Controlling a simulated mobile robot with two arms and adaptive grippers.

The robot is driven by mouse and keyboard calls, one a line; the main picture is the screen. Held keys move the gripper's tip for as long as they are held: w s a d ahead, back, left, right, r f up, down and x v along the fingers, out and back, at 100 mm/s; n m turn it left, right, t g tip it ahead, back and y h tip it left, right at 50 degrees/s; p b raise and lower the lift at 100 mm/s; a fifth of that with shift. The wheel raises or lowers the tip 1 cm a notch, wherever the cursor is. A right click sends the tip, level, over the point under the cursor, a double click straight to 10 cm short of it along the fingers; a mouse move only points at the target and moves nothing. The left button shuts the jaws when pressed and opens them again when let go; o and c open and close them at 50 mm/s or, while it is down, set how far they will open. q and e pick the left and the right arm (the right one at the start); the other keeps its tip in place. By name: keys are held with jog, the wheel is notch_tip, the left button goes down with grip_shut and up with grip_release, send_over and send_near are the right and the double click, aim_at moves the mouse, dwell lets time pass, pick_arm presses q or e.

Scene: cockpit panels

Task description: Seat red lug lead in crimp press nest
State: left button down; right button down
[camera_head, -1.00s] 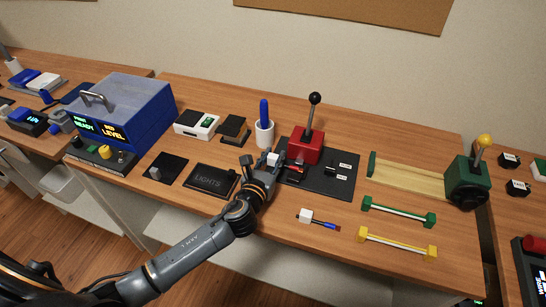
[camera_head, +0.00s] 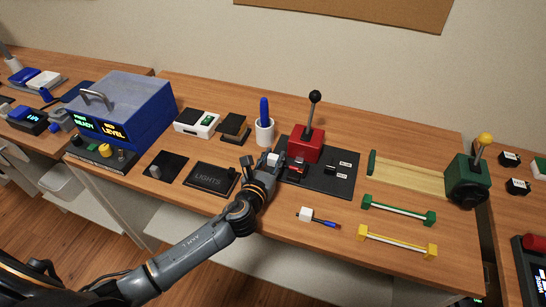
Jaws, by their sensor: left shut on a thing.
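The crimp press has a red body (camera_head: 306,147) with a black lever and ball knob standing upright, on a black base plate (camera_head: 325,184). My left gripper (camera_head: 270,170) is at the left edge of this plate, just in front of the press. It is shut on the red lug lead, whose white block (camera_head: 273,159) shows above the fingers. The lead's tip is close to the small red and dark parts at the press front; I cannot tell whether it lies in the nest. My right gripper is not in view.
Another lead with a white block (camera_head: 306,213) and a blue part lies on the table in front. Green (camera_head: 398,211) and yellow (camera_head: 397,243) bar racks are to the right. A white cup (camera_head: 264,133) with a blue handle stands behind my gripper; a LIGHTS panel (camera_head: 211,178) is left.

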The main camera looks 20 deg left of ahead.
pick_arm(q)
jog(key=c, duration=1)
grip_release()
jog(key=shift+s, duration=0.15)
jog(key=s, duration=0.4)
jog(key=s+r, duration=0.1)
jog(key=s, duration=0.6)
jog(key=shift+s+a+r, duration=0.25)
jog(key=shift+s+r, duration=0.05)
jog(key=shift+r, duration=0.1)
